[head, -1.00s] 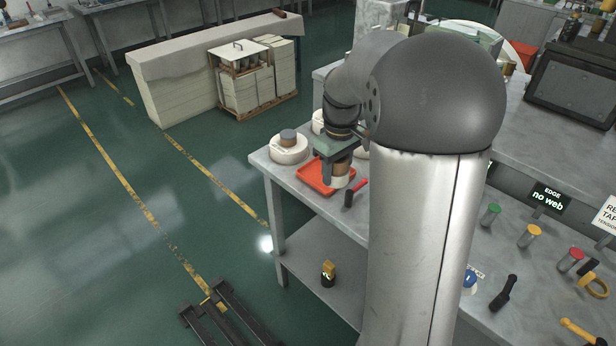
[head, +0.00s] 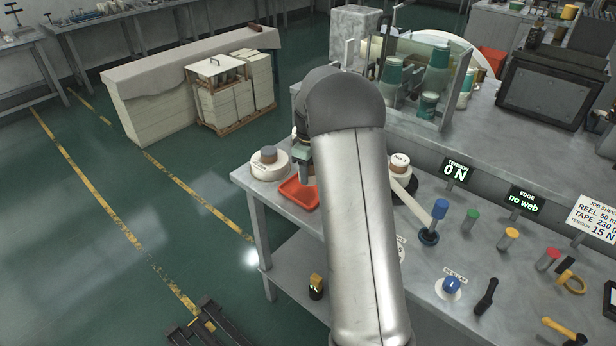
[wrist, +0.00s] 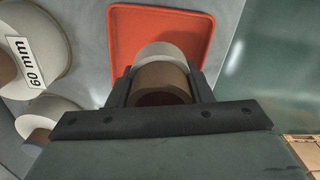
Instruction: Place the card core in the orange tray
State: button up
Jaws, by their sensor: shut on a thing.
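My gripper (wrist: 161,92) is shut on the card core (wrist: 160,78), a brown tube with a pale far part, held between its two dark fingers. In the wrist view the core overlaps the near part of the orange tray (wrist: 127,35). I cannot tell whether it touches the tray floor. In the head view the tray (head: 299,197) lies near the left end of the bench, and my gripper (head: 307,181) is over its right side, partly hidden by my arm. The core is not clear in the head view.
A white reel (head: 266,165) with a brown and grey centre stands left of the tray; a reel marked 60 mm (wrist: 30,60) shows in the wrist view. Another white reel (head: 400,163) is to the right. The bench edge lies close to the tray.

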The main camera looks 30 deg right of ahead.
aim_at(308, 189)
jog(key=shift+w+f, duration=0.35)
jog(key=shift+f, duration=0.05)
jog(key=shift+w+f, duration=0.1)
jog(key=shift+f, duration=1.55)
jog(key=shift+f, duration=0.2)
jog(key=o, duration=1.1)
jog(key=shift+c, duration=0.2)
